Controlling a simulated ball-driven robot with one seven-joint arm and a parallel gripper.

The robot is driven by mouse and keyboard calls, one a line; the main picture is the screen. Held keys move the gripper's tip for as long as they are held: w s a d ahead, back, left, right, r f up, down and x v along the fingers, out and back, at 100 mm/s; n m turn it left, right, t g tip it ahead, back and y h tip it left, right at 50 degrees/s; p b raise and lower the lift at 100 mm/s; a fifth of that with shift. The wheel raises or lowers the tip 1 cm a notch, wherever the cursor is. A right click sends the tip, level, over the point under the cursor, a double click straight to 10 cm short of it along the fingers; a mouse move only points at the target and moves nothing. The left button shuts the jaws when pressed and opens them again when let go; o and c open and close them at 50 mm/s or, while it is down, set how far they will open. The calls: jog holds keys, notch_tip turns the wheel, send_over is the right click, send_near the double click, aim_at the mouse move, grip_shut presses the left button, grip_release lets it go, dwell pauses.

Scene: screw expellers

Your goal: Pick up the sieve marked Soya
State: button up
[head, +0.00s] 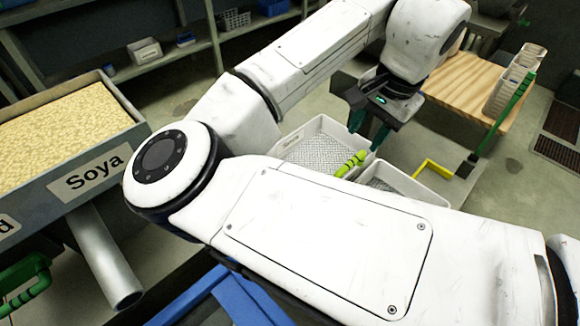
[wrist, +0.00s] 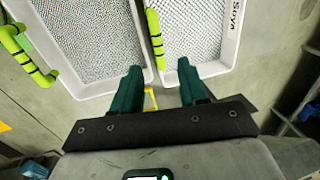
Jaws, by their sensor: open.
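The sieve marked Soya (wrist: 224,58) is a white mesh-bottomed tray at the upper right of the wrist view, its label on the right rim. A yellow-green handle (wrist: 155,38) runs along its left side. In the head view a white sieve (head: 318,127) with a small, hard-to-read label and a yellow-green handle (head: 351,164) shows under my gripper (head: 368,128). My gripper is open and empty, and it also shows in the wrist view (wrist: 159,68). Its green fingers straddle the line of that handle, apart from it. The sieves' far ends are cut off in the wrist view.
A second white sieve (wrist: 87,82) with its own handle (wrist: 24,48) lies close beside. A soybean-filled bin (head: 68,112) labelled Soya stands at left with a metal chute (head: 105,262).

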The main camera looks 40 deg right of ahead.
aim_at(353, 161)
jog(key=f, duration=0.2)
jog(key=w+f+b, duration=0.1)
jog(key=f, duration=0.2)
jog(key=shift+w+a+f, duration=0.1)
jog(key=shift+w+a, duration=0.05)
jog(key=shift+a, duration=0.05)
jog(key=shift+w+d+f+b, duration=0.15)
jog(key=shift+f+b, duration=0.25)
jog(key=shift+f, duration=0.95)
jog(key=shift+w+f+b, duration=0.1)
jog(key=shift+f+b, duration=0.25)
jog(key=shift+f, duration=1)
grip_shut()
